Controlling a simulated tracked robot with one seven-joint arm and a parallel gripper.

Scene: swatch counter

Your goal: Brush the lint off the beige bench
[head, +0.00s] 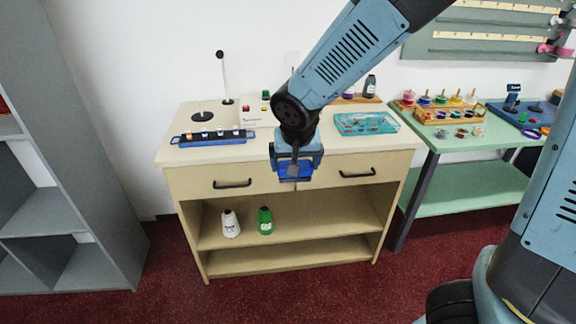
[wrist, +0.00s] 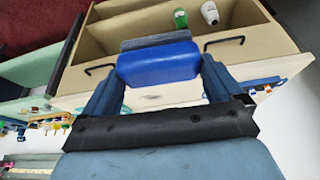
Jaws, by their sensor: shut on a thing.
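The beige bench (head: 275,150) stands ahead of me, with two drawers and an open shelf below. My gripper (head: 297,163) is at the bench's front edge, near the middle between the two drawer handles. It is shut on a blue brush (head: 295,174), which also shows in the wrist view (wrist: 158,63) as a blue block with a grey strip along its far side. Whether the brush touches the bench I cannot tell. Faint grey specks on the bench top in the wrist view may be lint, but they are too small to be sure.
A blue rack (head: 212,138) with small jars stands at the bench's left, a teal tray (head: 366,123) at its right. Bottles stand at the back. A white bottle (head: 230,224) and green bottle (head: 265,220) stand on the shelf. A green table (head: 465,138) stands at right.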

